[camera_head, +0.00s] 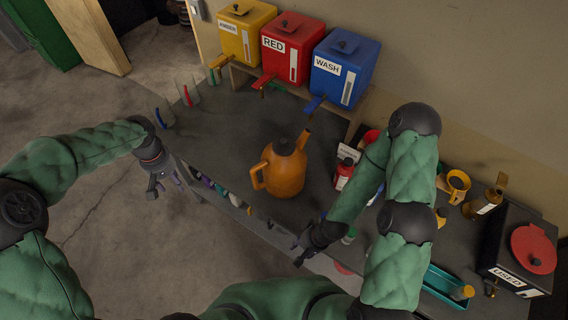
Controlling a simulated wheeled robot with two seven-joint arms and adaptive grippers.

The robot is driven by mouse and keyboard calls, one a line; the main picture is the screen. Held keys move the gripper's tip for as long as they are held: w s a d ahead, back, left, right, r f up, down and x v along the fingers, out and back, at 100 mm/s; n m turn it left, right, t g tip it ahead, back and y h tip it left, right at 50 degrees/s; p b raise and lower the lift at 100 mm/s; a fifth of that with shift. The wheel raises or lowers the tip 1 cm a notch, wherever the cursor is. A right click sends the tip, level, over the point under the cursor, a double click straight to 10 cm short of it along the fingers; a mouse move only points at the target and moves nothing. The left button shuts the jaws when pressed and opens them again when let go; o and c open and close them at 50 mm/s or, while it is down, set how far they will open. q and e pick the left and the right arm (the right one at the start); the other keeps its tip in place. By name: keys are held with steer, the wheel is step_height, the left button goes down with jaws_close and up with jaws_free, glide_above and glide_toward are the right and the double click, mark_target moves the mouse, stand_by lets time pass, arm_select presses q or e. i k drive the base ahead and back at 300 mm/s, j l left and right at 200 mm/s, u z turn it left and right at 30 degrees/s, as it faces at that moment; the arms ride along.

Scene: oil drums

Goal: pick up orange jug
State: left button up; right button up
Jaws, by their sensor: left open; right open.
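The orange jug (284,172) stands upright on the dark workbench. Its handle is on the left side and its spout points up to the right. My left gripper (153,190) is open and empty, left of the bench's front edge and well apart from the jug. My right gripper (301,258) is open and empty near the front edge, below the jug in the picture and not touching it. My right arm hides part of the bench to the right.
Yellow (243,33), red (290,50) and blue (344,68) drums stand on a raised shelf at the back. A small red bottle (343,174) is right of the jug. A black USED container (516,252) and teal tray (446,286) are far right. The bench left of the jug is mostly clear.

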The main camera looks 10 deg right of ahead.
mark_target(283, 176)
steer(key=i+l, duration=0.15)
steer(key=l, duration=0.25)
steer(key=i+l, duration=0.1)
steer(key=l, duration=0.3)
steer(key=i+l, duration=0.15)
steer(key=l, duration=0.2)
